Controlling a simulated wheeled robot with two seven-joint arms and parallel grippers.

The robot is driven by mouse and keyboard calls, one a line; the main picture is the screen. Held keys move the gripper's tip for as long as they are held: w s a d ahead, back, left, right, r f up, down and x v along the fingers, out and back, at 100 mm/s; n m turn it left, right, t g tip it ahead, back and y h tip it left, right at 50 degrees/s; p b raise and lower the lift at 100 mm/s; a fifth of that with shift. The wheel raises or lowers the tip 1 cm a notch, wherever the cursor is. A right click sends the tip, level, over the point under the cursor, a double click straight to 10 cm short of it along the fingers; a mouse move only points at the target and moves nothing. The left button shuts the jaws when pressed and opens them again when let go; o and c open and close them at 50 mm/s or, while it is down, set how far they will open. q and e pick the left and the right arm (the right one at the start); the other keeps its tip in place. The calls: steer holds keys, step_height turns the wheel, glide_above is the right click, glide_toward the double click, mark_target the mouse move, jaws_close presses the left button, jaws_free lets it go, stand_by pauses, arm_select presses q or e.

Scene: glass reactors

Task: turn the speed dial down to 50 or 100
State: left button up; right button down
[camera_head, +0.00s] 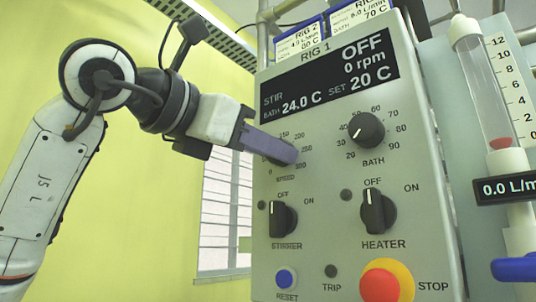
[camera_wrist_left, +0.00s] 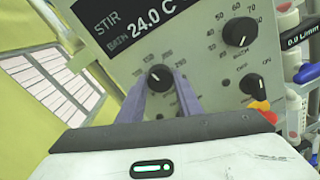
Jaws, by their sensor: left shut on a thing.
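The black speed dial (camera_wrist_left: 158,77) sits on the front of the grey RIG 1 panel (camera_head: 330,200). My left gripper (camera_head: 287,153) reaches in from the left, and its purple fingers cover the dial in the head view. In the left wrist view, the two fingers of this gripper (camera_wrist_left: 161,86) stand on either side of the dial, shut on it. The dial's exact setting is hard to read; some scale numbers around it, 150 to 300, show. The display (camera_head: 330,84) reads OFF, 0 rpm. My right gripper is not in view.
The bath dial (camera_head: 367,130) is right of the speed dial. The stirrer switch (camera_head: 283,218) and heater switch (camera_head: 378,211) are below. A red stop button (camera_head: 380,286) is at the bottom. A flow meter tube (camera_head: 485,90) stands at the right.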

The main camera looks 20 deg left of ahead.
arm_select(q)
steer(key=shift+f+n+b, duration=0.15)
steer(key=shift+n+b, duration=1.05)
steer(key=shift+n, duration=2)
steer(key=o, duration=1)
steer(key=shift+o, duration=0.2)
steer(key=shift+s, duration=0.1)
steer(key=v, duration=1)
steer(key=shift+b, duration=0.45)
steer(key=shift+a, duration=0.1)
